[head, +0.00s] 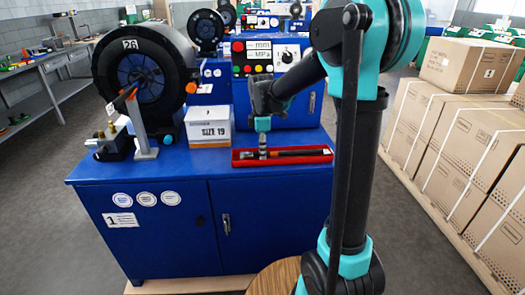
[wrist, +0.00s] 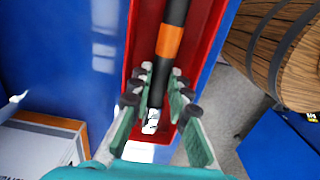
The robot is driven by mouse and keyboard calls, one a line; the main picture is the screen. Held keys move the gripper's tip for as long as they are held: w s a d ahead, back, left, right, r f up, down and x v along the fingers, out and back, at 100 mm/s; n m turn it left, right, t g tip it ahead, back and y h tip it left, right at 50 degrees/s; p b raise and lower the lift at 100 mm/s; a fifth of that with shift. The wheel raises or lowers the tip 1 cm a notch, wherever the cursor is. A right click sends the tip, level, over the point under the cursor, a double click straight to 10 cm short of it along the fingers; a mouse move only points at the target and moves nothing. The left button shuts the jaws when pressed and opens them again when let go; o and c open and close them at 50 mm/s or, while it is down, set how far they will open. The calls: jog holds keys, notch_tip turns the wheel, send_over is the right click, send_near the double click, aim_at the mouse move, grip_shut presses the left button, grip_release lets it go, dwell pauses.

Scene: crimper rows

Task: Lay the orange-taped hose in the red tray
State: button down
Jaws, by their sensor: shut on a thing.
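The red tray (head: 300,160) lies on top of the blue cabinet, near its right front edge. The orange-taped hose (head: 300,153) is black and lies lengthwise within the tray's outline. In the wrist view the hose (wrist: 176,12) runs between the tray's red walls (wrist: 209,55), with its orange tape band (wrist: 169,41) beyond my fingers. My gripper (head: 263,153) points down into the tray's left part. In the wrist view its fingers (wrist: 157,88) are shut on the hose. Whether the hose touches the tray floor is hard to tell.
A white box marked SIZE 19 (head: 208,127) stands just left of the tray. The large black crimper (head: 140,70) and a metal stand (head: 143,135) are farther left. A control panel (head: 272,57) rises behind. A wooden barrel (wrist: 285,50) stands right of the cabinet in the wrist view.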

jog(key=shift+f, duration=0.15)
jog(key=c, duration=1.4)
grip_release()
jog(key=shift+o, duration=0.2)
jog(key=shift+r, duration=3)
